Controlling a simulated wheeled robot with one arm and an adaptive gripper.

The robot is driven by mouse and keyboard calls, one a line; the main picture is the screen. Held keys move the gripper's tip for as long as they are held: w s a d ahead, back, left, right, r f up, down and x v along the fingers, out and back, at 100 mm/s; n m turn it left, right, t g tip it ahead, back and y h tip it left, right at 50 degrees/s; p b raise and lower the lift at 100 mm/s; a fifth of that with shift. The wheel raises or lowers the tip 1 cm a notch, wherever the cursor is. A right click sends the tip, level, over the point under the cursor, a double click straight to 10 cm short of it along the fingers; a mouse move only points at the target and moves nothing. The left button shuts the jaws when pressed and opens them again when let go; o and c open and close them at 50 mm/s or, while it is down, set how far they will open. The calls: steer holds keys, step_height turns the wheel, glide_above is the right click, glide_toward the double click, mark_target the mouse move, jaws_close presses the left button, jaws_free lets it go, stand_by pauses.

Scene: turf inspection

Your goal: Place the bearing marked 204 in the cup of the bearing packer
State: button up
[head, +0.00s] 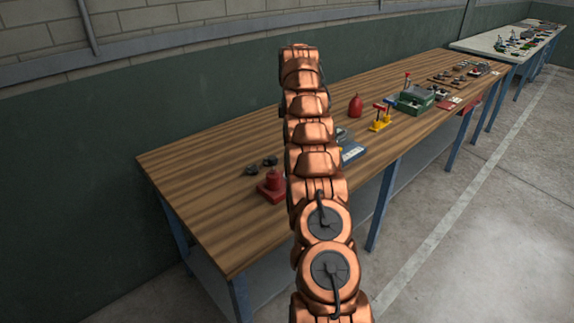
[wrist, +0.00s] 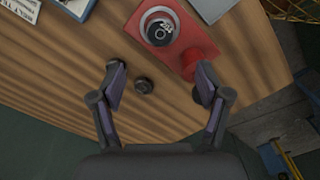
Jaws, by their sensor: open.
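In the wrist view a red plate (wrist: 200,40) carries a round pale cup-like part (wrist: 146,22) with a dark disc (wrist: 160,32) inside it, bearing small white marks I cannot read. I take this for the bearing packer, but cannot be sure. A small dark round part (wrist: 144,86), perhaps a bearing, lies on the bench between my fingers; no number is legible on it. Another dark part is partly hidden by the right finger. My gripper (wrist: 160,80) is open and empty. In the head view two dark round parts (head: 251,170) lie near a red device (head: 274,182); my gripper cannot be made out there.
The wooden bench (head: 210,150) runs away to the right. A red bottle-like object (head: 355,106), yellow stand (head: 380,121) and green box (head: 415,100) stand farther along. The wall is behind. A printed sheet (wrist: 30,20) lies upper left in the wrist view. The bench's left end is clear.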

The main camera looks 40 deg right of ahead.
steer(key=s+a+r+m, duration=0.1)
steer(key=a+r, duration=0.2)
steer(key=a, duration=0.4)
steer(key=a+r+m, duration=0.1)
steer(key=a+r, duration=0.2)
steer(key=a, duration=0.3)
steer(key=s+a+r+m+g, duration=0.1)
steer(key=s+a, duration=0.4)
steer(key=a, duration=0.3)
steer(key=s+a+r+m, duration=0.2)
steer(key=s+a, duration=0.2)
steer(key=a, duration=0.4)
steer(key=s+a+f+m, duration=0.1)
steer(key=s+a+f, duration=0.2)
steer(key=s, duration=0.6)
steer(key=s+a+f+m, duration=0.1)
steer(key=s+a+f, duration=0.2)
steer(key=s+a, duration=0.4)
steer(key=s+a+f+m, duration=0.1)
steer(key=s+a, duration=0.4)
steer(key=s, duration=0.7)
steer(key=shift+s+f+m+g, duration=0.4)
steer(key=shift+f, duration=0.5)
